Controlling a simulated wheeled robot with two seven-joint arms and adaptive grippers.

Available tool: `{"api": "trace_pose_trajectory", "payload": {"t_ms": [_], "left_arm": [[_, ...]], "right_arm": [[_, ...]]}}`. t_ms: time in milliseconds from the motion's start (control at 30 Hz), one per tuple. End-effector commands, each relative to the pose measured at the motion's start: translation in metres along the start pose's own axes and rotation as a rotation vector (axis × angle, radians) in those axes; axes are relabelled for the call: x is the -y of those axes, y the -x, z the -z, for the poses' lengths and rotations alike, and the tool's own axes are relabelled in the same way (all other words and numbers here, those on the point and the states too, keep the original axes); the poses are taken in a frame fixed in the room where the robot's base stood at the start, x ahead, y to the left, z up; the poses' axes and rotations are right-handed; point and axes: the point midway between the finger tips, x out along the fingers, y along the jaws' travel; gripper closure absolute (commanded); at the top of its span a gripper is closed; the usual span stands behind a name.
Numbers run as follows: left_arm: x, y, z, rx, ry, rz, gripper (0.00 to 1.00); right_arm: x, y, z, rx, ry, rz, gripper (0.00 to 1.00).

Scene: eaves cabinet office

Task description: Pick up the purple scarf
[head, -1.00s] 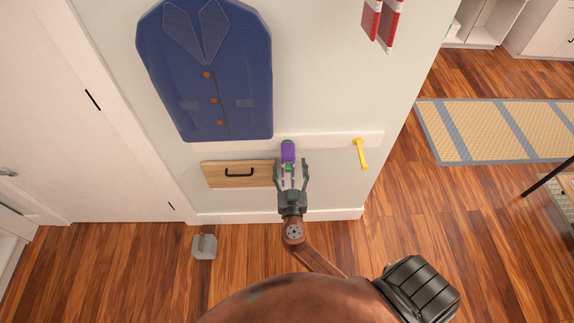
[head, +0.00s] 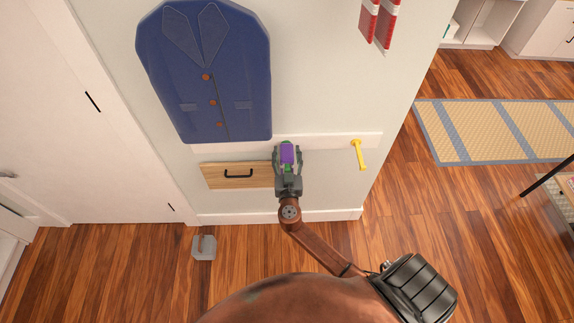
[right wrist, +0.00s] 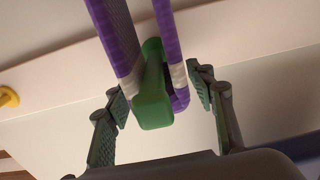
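The purple scarf (head: 287,153) hangs over a green hook on the pale wall rail, with white bands near its ends. In the right wrist view the scarf (right wrist: 115,40) hangs in two strands on either side of the green hook (right wrist: 153,95). My right gripper (head: 288,151) is up at the scarf, reaching from below. In the right wrist view its fingers (right wrist: 155,85) are apart, one on each side of the scarf and hook. A gap shows on the left; the right finger is close to the scarf, and contact there is unclear. My left gripper is not in view.
A blue jacket (head: 212,75) hangs on the wall at upper left. A yellow hook (head: 359,154) is right of the scarf. A wooden drawer front (head: 220,176) with a black handle is just left of my gripper. A grey weight (head: 204,247) stands on the floor.

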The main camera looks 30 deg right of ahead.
Motion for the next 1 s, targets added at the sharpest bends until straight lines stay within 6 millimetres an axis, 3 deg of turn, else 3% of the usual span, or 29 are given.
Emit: {"api": "trace_pose_trajectory", "payload": {"t_ms": [700, 1000], "left_arm": [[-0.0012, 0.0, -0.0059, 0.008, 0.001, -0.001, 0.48], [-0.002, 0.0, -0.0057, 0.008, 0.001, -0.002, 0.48]], "right_arm": [[0.0001, 0.0003, -0.0001, 0.0, 0.0, 0.0, 1.0], [0.0003, 0.0008, 0.0015, -0.001, 0.0, 0.0, 1.0]]}}
